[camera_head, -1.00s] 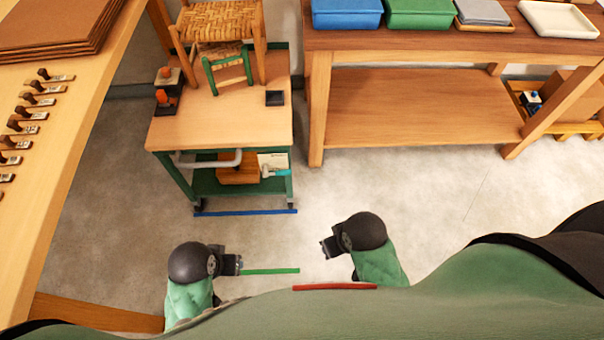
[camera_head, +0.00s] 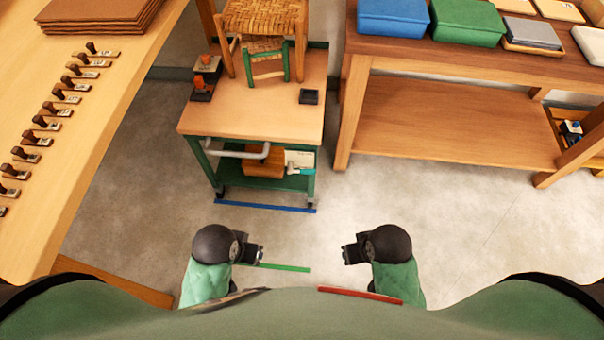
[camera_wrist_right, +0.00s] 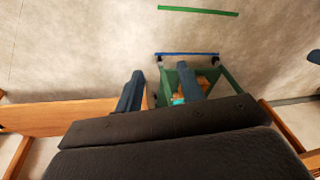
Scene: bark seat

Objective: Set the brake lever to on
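A green cart (camera_head: 197,150) with a wooden top stands ahead of me. On its front, at the right, is a white plate (camera_head: 304,156) with a small teal part (camera_head: 299,170) below it, which looks like the brake lever; its setting is too small to read. The teal part also shows in the right wrist view (camera_wrist_right: 178,101), partly hidden by a finger. My left gripper (camera_head: 260,254) is in front of the cart, apart from it; its opening is unclear. My right gripper (camera_head: 345,253) is nearer than the cart and to its right. Its blue fingers (camera_wrist_right: 160,80) are apart and empty.
A grey handle (camera_head: 240,153) crosses the cart's front. A woven chair (camera_head: 264,20) stands on top. Blue (camera_head: 265,206), green (camera_head: 284,267) and red (camera_head: 360,295) strips lie on the floor. A workbench (camera_head: 100,130) is left, a shelf table (camera_head: 450,115) right. Floor between is clear.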

